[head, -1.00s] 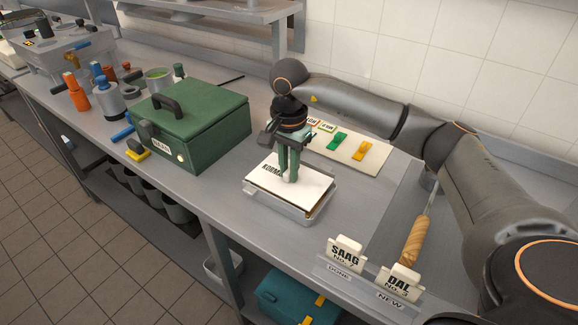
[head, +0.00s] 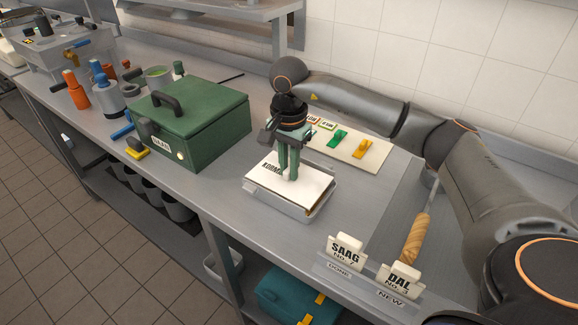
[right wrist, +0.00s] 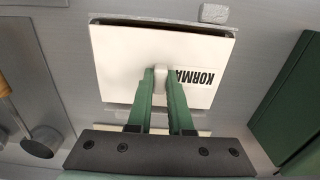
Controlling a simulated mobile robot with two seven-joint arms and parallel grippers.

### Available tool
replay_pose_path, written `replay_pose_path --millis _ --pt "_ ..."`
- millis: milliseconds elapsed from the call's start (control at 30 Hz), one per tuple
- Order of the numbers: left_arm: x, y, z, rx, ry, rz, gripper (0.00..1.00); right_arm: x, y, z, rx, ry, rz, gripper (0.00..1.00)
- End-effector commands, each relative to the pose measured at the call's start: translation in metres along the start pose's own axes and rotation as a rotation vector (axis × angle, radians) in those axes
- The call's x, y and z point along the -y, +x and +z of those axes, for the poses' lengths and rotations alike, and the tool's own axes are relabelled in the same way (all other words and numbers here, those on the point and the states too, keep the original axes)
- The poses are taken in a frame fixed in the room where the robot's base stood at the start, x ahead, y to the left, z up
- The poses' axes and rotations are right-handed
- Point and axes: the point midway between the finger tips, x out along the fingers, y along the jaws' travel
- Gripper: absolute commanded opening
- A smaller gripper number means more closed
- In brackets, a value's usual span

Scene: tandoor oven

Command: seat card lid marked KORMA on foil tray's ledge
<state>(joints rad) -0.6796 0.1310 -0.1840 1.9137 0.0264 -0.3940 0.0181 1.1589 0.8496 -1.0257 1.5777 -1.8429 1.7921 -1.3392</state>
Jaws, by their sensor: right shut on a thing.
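The white card lid marked KORMA (head: 314,190) lies roughly level over the foil tray (head: 277,208) on the steel counter. My right gripper (head: 289,177) is upright above it. In the right wrist view the gripper (right wrist: 161,80) is shut on a small pale tab at the middle of the lid (right wrist: 115,62). A dark gap shows along the lid's top edge there, inside the tray's rim (right wrist: 91,19). The lid hides most of the ledge, and I cannot tell whether it rests on it all round. My left gripper is not in view.
A green lidded box (head: 215,130) stands left of the tray. A pale board (head: 372,152) with green and yellow clips lies behind it. SAAG (head: 345,250) and DAL (head: 400,281) tags and a wooden-handled tool (head: 416,238) are at the right. Bare counter lies in front.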

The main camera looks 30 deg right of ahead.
Motion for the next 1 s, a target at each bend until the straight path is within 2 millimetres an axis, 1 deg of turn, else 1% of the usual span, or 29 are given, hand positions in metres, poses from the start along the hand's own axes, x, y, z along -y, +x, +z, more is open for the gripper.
replay_pose_path --millis 867,900,1000 --pt "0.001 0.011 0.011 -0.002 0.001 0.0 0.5 0.0 0.022 0.0 0.0 0.0 0.001 0.0" --pt "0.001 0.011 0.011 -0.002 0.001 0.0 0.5 0.0 0.022 0.0 0.0 0.0 0.001 0.19" --pt "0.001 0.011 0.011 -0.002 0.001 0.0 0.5 0.0 0.021 0.0 0.0 0.0 0.001 0.31"
